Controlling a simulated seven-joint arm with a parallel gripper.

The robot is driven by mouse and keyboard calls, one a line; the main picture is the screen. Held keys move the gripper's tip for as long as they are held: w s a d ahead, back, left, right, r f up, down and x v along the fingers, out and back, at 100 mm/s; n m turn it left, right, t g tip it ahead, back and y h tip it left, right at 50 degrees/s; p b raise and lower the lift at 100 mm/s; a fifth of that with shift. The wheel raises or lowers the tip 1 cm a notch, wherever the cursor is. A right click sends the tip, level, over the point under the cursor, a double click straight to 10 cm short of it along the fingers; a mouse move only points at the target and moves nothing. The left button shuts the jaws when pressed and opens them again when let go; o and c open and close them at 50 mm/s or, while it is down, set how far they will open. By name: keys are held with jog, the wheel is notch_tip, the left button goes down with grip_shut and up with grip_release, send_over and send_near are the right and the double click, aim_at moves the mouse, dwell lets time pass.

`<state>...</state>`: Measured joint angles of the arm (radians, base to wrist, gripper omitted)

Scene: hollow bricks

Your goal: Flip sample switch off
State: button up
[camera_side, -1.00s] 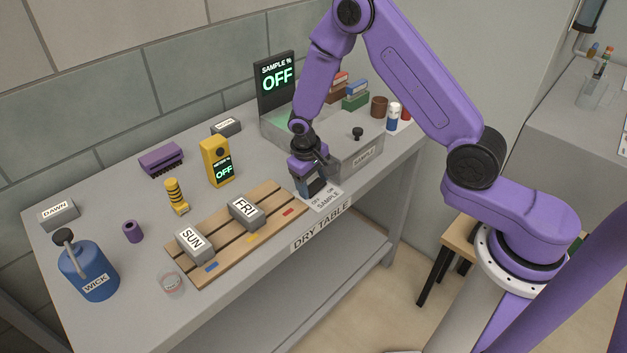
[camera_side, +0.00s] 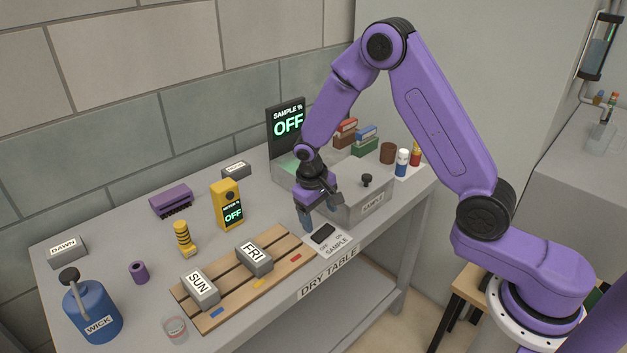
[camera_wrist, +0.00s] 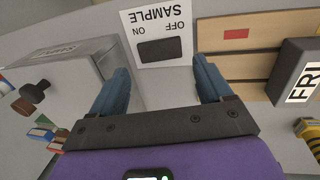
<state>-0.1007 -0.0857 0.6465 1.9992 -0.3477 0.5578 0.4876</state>
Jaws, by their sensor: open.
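The sample switch (camera_side: 323,234) is a black rocker on a white plate (camera_side: 337,247) marked SAMPLE, OFF and ON, at the table's front edge. The switch also shows in the wrist view (camera_wrist: 160,49), beyond my fingertips; which side is pressed down I cannot tell. The sample display (camera_side: 287,122) at the back reads "SAMPLE % OFF" in green. My gripper (camera_side: 321,211) is above and just behind the switch, apart from it. In the wrist view its two blue fingers (camera_wrist: 160,70) are spread wide with nothing between them.
The grey SAMPLE box (camera_side: 372,206) with a black knob stands close to the right of my gripper. A slatted wooden rack (camera_side: 225,283) with the SUN (camera_side: 200,290) and FRI (camera_side: 254,259) bricks lies left. A yellow meter (camera_side: 228,206) reading OFF stands behind the rack.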

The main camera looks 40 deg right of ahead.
notch_tip(320, 180, up, 12)
jog(key=a, duration=0.2)
jog(key=shift+a+f, duration=0.1)
jog(key=s+a+r+n+y, duration=0.1)
jog(key=s+a+r+n, duration=0.15)
jog(key=s, duration=0.35)
jog(key=s+a+r+n, duration=0.1)
jog(key=s+n, duration=0.3)
jog(key=s, duration=0.3)
jog(key=s+d+n, duration=0.2)
jog(key=s+n, duration=0.1)
jog(key=s, duration=0.6)
jog(key=s+d+n+y, duration=0.1)
jog(key=s+d+n, duration=0.1)
jog(key=s, duration=0.7)
jog(key=shift+d+n+y, duration=0.3)
jog(key=shift+n, duration=0.25)
